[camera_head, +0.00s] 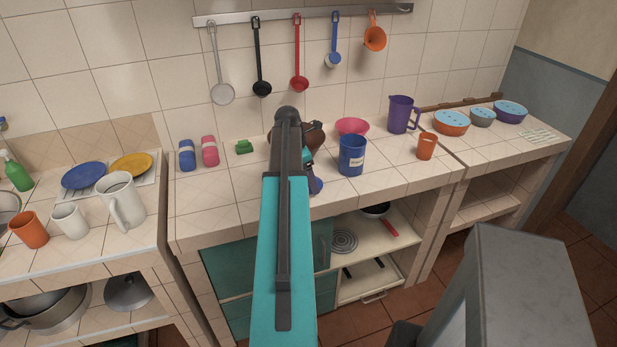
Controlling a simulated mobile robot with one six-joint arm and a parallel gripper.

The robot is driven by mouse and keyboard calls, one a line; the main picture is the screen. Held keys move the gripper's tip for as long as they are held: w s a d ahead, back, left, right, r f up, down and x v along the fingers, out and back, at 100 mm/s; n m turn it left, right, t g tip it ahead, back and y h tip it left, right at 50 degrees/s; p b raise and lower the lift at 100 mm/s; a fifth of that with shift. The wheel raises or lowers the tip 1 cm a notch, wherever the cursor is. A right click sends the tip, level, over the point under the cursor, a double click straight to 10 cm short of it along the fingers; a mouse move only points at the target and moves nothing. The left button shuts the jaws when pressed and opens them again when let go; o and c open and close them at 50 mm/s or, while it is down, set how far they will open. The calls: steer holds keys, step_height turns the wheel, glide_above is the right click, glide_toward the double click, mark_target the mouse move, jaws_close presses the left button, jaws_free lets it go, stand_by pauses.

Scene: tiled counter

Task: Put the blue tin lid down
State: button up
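The blue tin (351,157) stands upright on the middle counter, with a pale label on its front. A small dark-blue rounded piece (316,185), which may be the blue tin lid, shows just right of my arm and left of the tin. Most of it is hidden behind the arm. The end of my arm with my gripper (308,164) is over the counter beside it, mostly covered by my teal and grey arm link. The fingers cannot be made out, nor whether they touch or hold the blue piece.
A brown pot (315,136) stands behind my arm. A pink bowl (352,126), purple jug (402,114) and orange cup (427,146) stand near the tin. Blue and pink jars (210,151) and a green item (244,146) are left. The counter front left of my arm is clear.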

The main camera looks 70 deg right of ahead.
steer(key=shift+f, duration=0.1)
steer(key=o, duration=1)
steer(key=b+v, duration=0.2)
steer(key=v, duration=1)
steer(key=shift+s, duration=0.1)
stand_by(0.6)
